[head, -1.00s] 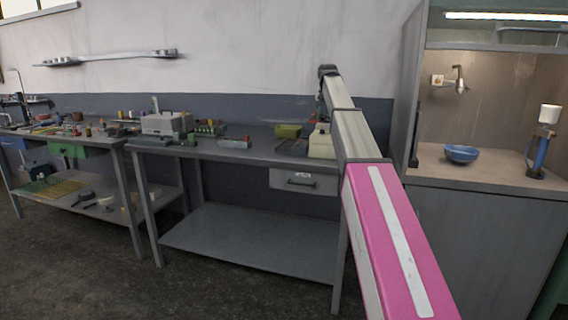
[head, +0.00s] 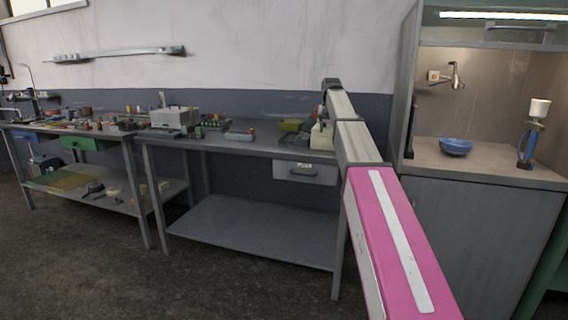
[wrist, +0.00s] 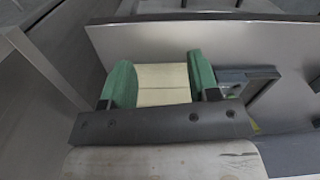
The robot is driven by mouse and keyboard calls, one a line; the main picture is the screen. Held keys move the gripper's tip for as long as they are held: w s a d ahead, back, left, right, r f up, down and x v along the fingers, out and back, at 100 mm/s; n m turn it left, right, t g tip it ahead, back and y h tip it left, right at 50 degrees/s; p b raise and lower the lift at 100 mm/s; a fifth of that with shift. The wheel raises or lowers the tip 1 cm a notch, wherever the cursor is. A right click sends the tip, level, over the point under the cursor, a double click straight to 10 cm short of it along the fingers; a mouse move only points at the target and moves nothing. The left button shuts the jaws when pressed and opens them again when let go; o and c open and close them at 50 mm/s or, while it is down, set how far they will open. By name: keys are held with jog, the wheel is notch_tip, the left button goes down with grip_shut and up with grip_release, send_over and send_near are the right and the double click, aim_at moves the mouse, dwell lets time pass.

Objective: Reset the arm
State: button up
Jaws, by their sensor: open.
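My arm (head: 385,225), pink near me and pale grey further out, reaches forward at the right of the middle in the head view. Its far end rises above the right end of the grey workbench, and my gripper cannot be made out there. In the wrist view my gripper (wrist: 161,80) shows two green fingers standing apart. A cream, seamed surface (wrist: 162,84) shows between them; I cannot tell whether it is a separate thing or touches the fingers.
The grey workbench (head: 250,152) holds tools, boxes and a drawer (head: 305,172). A second cluttered bench (head: 60,130) stands at left. At right, a counter (head: 490,172) bears a blue bowl (head: 456,147) and a blue-and-white device (head: 532,135). The floor (head: 100,285) in front is clear.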

jog(key=s+f, duration=0.5)
jog(key=f, duration=0.5)
jog(key=s+f+n, duration=0.1)
jog(key=s+f, duration=0.5)
jog(key=f, duration=0.4)
jog(key=s+f, duration=0.5)
jog(key=f, duration=0.4)
jog(key=s+f, duration=0.9)
jog(key=s, duration=0.2)
jog(key=s+f+n, duration=0.1)
jog(key=s+f, duration=0.7)
jog(key=s, duration=0.3)
jog(key=shift+s+a+f, duration=0.2)
jog(key=shift+s+f, duration=0.1)
jog(key=shift+f, duration=0.05)
jog(key=shift+w, duration=0.1)
